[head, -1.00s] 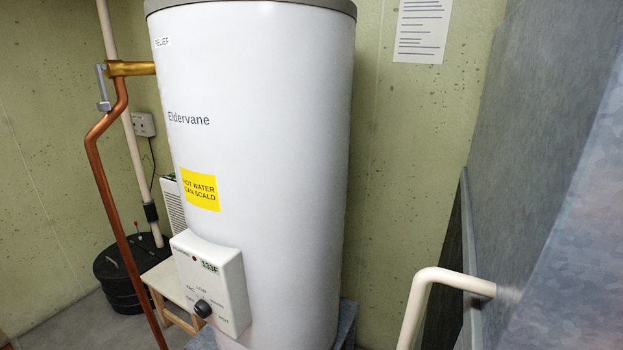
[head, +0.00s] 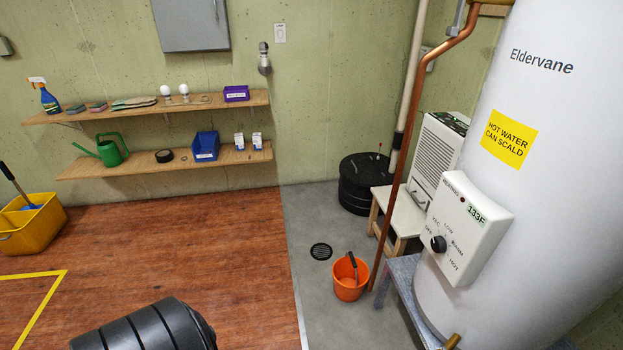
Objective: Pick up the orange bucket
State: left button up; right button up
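The orange bucket (head: 349,289) stands upright on the grey concrete floor in the head view, right of centre and low. A dark-handled tool (head: 353,265) sticks up out of it. The bucket is close to the foot of the copper pipe (head: 399,170) and left of the water heater's stand. Neither of my grippers shows in the view.
The water heater (head: 470,270) on its grey stand (head: 407,287) fills the right. A stool (head: 400,213) and a black sump lid (head: 361,190) stand behind the bucket. A floor drain (head: 321,251) lies left of it. Wooden flooring (head: 210,250) is mostly clear.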

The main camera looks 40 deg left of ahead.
aim_at(350, 274)
jog(key=k+j+u, duration=0.1)
jog(key=u, duration=0.3)
jog(key=j+u, duration=0.4)
jog(key=z, duration=0.55)
jog(key=i+j+z, duration=0.15)
jog(key=z, duration=0.3)
jog(key=j+z, duration=0.3)
jog(key=z, duration=0.15)
jog(key=i+j+z, duration=0.1)
jog(key=j+z, duration=0.25)
jog(key=z, duration=0.15)
jog(key=j+z, duration=0.25)
jog(key=z, duration=0.2)
jog(key=j+z, duration=0.3)
jog(key=z, duration=0.15)
jog(key=k+j, duration=0.15)
jog(key=j, duration=0.25)
jog(key=k+j+z, duration=0.15)
jog(key=j, duration=0.25)
jog(key=k+j, duration=0.15)
jog(key=j, duration=0.25)
jog(key=k+j+z, duration=0.1)
jog(key=j, duration=0.3)
jog(key=k+j+z, duration=0.1)
jog(key=k+j, duration=0.15)
jog(key=j, duration=0.15)
jog(key=k+j, duration=0.2)
jog(key=j, duration=0.15)
